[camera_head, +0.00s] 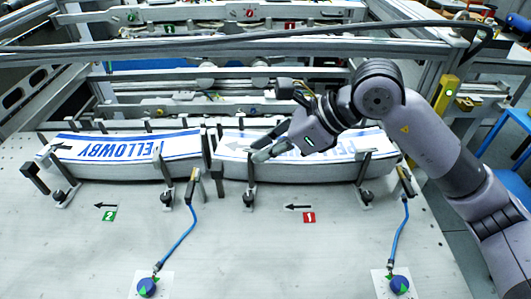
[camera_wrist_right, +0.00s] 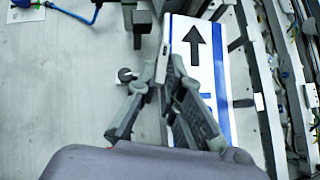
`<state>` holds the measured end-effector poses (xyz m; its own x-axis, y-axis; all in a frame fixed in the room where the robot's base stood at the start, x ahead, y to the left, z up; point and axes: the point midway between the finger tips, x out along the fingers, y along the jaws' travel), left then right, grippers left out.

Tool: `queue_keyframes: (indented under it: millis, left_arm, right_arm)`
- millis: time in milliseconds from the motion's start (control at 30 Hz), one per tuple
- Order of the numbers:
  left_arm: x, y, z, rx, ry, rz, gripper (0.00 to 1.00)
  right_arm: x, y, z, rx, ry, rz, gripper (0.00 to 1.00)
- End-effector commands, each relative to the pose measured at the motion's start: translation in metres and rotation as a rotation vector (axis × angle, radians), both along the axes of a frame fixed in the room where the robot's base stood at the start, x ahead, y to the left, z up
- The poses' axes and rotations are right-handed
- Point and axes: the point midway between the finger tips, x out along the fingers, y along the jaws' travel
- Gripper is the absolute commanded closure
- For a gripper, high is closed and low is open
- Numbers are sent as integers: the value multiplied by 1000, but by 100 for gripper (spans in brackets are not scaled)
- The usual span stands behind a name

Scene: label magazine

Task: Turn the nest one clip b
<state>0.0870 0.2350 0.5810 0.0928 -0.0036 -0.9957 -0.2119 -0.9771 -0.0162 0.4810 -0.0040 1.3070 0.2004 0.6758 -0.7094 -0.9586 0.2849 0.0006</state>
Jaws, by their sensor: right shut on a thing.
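Nest one, marked by a red "1" plate (camera_head: 309,217), holds a stack of white labels with blue lettering and a blue stripe (camera_head: 345,147). Two grey clips stand at its front: the left clip (camera_head: 250,178) and the right clip (camera_head: 364,172). My right gripper (camera_head: 260,146) reaches in from the right, low over the stack's left end. Its fingers are shut on the upper part of the left clip, which shows between the fingertips in the wrist view (camera_wrist_right: 161,63). The fingers partly hide the clip's top. My left gripper is out of view.
Nest two, with a green "2" plate (camera_head: 109,216), holds another label stack (camera_head: 125,147) to the left. Sensors on blue cables (camera_head: 190,235) stand at the nests' front edges. A metal rail (camera_head: 240,48) and machine frame lie behind. The front plate is mostly clear.

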Motion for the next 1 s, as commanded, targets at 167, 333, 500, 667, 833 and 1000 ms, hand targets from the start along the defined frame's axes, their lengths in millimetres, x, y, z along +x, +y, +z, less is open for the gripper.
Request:
queue_keyframes:
  millis: [167,333,500,667,833,1000]
  left_arm:
    - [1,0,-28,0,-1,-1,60]
    - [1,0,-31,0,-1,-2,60]
    - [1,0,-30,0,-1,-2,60]
    - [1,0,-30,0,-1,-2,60]
    - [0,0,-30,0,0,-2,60]
    - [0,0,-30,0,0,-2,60]
  right_arm:
    - [6,-1,-5,1,-3,127,100]
    - [6,-1,0,3,-2,188,100]
    - [5,-1,0,3,-2,190,100]
    - [6,-1,1,2,-3,190,86]
    - [6,-1,0,3,-2,189,75]
    - [5,-1,0,3,-2,188,72]
